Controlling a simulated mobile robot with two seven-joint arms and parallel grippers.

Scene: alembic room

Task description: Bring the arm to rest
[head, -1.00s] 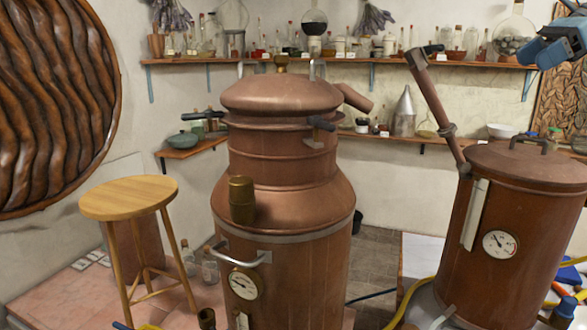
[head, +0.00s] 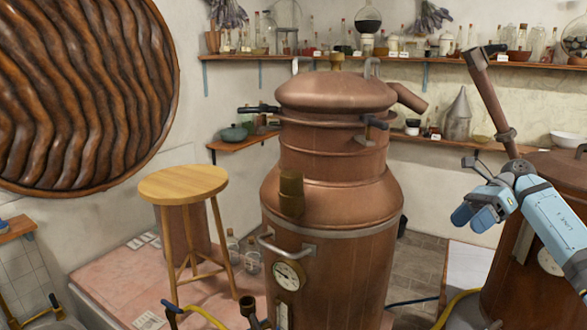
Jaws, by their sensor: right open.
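My right gripper (head: 464,214) is in the right part of the head view, on a light blue arm (head: 556,234) that comes in from the right edge. Its blue fingers point left and hold nothing that I can see. It shows in front of the right copper vessel (head: 508,268) and covers part of it. The large copper still (head: 335,185) stands upright in the middle, to the left of the gripper, with a gap between them in the picture. My left gripper is not in view.
A round wooden stool (head: 183,184) stands left of the still. Shelves (head: 470,66) with glassware run along the back wall. A copper pipe (head: 490,100) rises near my right arm. A yellow hose (head: 452,308) lies low at the right.

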